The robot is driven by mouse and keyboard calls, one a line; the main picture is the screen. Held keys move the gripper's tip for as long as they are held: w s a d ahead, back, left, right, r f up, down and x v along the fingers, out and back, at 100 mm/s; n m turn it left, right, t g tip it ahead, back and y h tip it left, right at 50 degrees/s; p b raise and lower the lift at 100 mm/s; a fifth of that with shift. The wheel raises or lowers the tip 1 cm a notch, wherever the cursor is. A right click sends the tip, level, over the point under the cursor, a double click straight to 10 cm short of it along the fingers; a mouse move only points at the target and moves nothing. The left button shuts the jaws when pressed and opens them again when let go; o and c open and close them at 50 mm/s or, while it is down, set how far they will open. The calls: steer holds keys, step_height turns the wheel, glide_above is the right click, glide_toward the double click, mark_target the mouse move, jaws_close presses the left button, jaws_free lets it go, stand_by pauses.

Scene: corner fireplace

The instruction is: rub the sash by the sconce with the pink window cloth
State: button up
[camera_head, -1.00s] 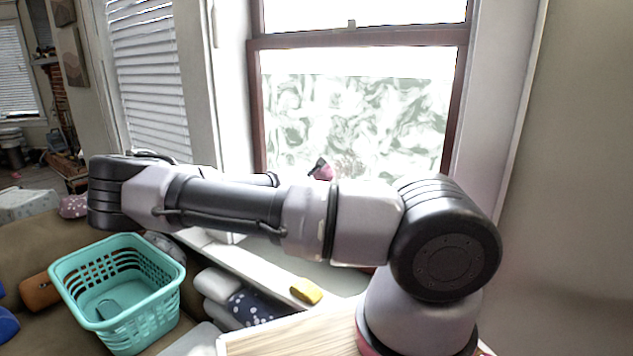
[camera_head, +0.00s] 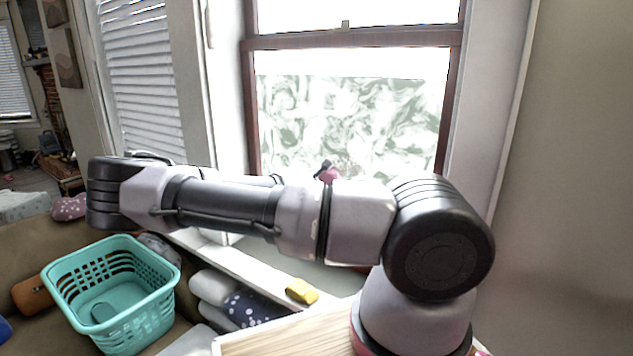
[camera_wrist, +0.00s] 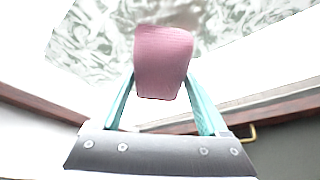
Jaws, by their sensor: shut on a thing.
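In the wrist view my gripper (camera_wrist: 160,100) is shut on the pink cloth (camera_wrist: 162,58), a folded pad between its teal fingers. The patterned lower pane of the window sash (camera_wrist: 90,45) lies behind the cloth; I cannot tell whether they touch. In the head view the brown-framed sash (camera_head: 350,120) stands beyond my arm, and a bit of the pink cloth (camera_head: 329,174) shows above the arm, low before the pane. My arm hides most of the gripper and the sash's lower edge. I cannot make out a sconce.
A teal basket (camera_head: 150,303) stands at lower left on a brown couch. A yellow item (camera_head: 301,292) lies by the white sill (camera_head: 235,262), near rolled cloths (camera_head: 212,288). A brass handle (camera_wrist: 246,134) shows at right in the wrist view. A wall closes the right side.

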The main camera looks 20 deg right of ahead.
mark_target(339, 171)
steer(key=shift+s+d, duration=3.15)
steer(key=shift+s, duration=1.2)
steer(key=shift+w+a+r, duration=1.1)
steer(key=shift+w+r, duration=0.05)
steer(key=shift+w, duration=0.2)
steer(key=shift+w+a+r, duration=0.35)
steer(key=shift+w+a, duration=0.95)
steer(key=shift+w, duration=0.6)
steer(key=shift+w+a+r, duration=0.4)
steer(key=shift+w+a, duration=0.85)
steer(key=shift+w, duration=0.7)
steer(key=shift+w+a+r, duration=0.35)
steer(key=shift+w+a, duration=0.95)
steer(key=shift+w, duration=0.6)
steer(key=shift+s+d, duration=1.15)
steer(key=shift+s, duration=0.45)
steer(key=shift+s+d, duration=1.15)
steer(key=shift+s, duration=0.45)
steer(key=shift+s+d, duration=1.15)
steer(key=shift+s, duration=0.45)
steer(key=shift+s+d, duration=0.45)
steer(key=shift+s, duration=0.35)
steer(key=shift+s+d, duration=0.5)
steer(key=shift+s, duration=0.3)
steer(key=shift+s+d, duration=0.45)
steer(key=shift+s, duration=0.35)
